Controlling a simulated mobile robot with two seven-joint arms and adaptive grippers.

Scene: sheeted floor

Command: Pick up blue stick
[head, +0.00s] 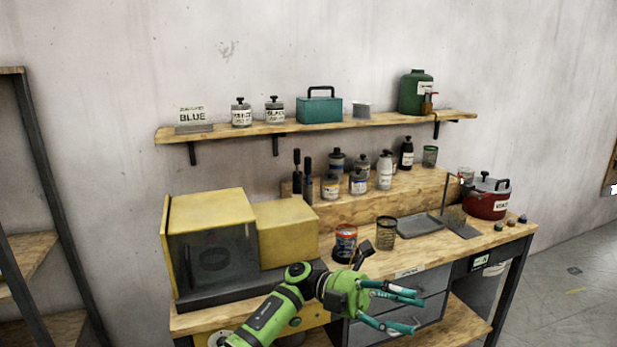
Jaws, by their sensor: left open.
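My left gripper (415,313) reaches in from the bottom, in front of the workbench drawers. Its teal fingers are spread apart with nothing between them. No clear blue stick shows. A small blue-topped piece (522,219) sits at the right end of the workbench (470,250), beside a small orange-brown piece (510,222) and a small red piece (498,227). It is too small to tell whether it is a stick. A sign reading BLUE (192,115) stands at the left end of the wall shelf. My right gripper is out of view.
A yellow cabinet (210,250) fills the bench's left side. A printed can (345,243), a mesh cup (386,233), a grey tray (418,225) and a red pot (487,198) stand on the bench. Several bottles stand on the riser behind. A teal box (319,110) is on the shelf.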

